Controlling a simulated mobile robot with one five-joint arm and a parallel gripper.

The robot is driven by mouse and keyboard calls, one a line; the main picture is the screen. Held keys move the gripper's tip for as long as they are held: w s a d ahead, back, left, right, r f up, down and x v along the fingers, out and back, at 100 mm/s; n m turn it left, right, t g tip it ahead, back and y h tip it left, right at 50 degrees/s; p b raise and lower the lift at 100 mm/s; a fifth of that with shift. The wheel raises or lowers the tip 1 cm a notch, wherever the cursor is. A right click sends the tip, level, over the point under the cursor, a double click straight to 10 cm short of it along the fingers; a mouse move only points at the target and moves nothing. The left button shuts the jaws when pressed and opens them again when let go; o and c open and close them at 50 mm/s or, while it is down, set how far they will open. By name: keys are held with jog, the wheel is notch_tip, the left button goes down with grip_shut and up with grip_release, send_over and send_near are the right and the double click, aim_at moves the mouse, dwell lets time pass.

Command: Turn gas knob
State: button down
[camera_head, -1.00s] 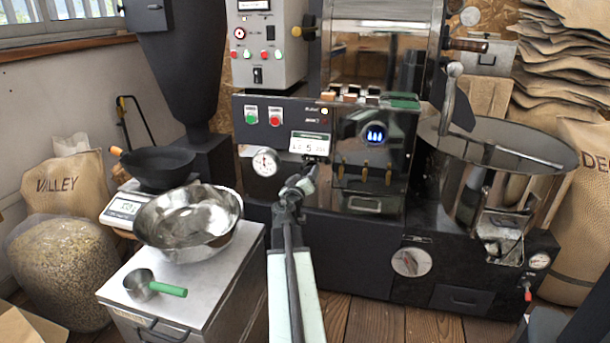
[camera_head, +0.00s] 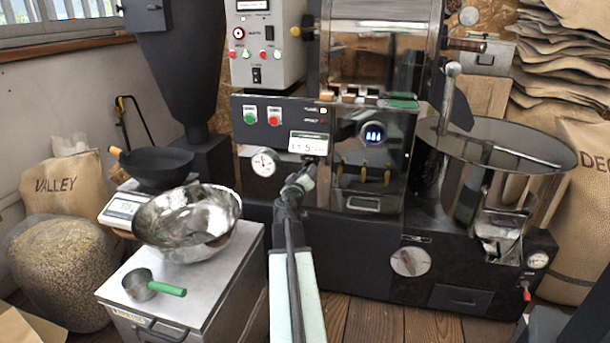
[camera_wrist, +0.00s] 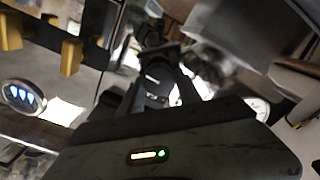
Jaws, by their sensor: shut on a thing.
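My gripper (camera_head: 304,178) is at the front of the black roaster (camera_head: 330,235), between a round white gauge (camera_head: 265,162) and several brass handles (camera_head: 364,172). In the wrist view my gripper (camera_wrist: 157,72) is shut on a small dark thing between its fingers, which I take to be the gas knob. The gripper covers it in the head view, and its turn angle cannot be read. The brass handles show at upper left in the wrist view (camera_wrist: 71,57), and the gauge shows at right (camera_wrist: 259,108).
A steel bowl (camera_head: 160,222) and a green-handled scoop (camera_head: 150,287) are on a metal cabinet (camera_head: 205,280) at left. The round cooling tray (camera_head: 560,150) is at right. Sacks stand at both sides.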

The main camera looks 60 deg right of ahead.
jog(key=n, duration=0.4)
jog(key=shift+d+f+n, duration=0.1)
jog(key=shift+n, duration=2.3)
jog(key=shift+s, duration=0.1)
jog(key=c, duration=0.8)
grip_release()
jog(key=shift+f, duration=0.1)
jog(key=shift+c, duration=0.2)
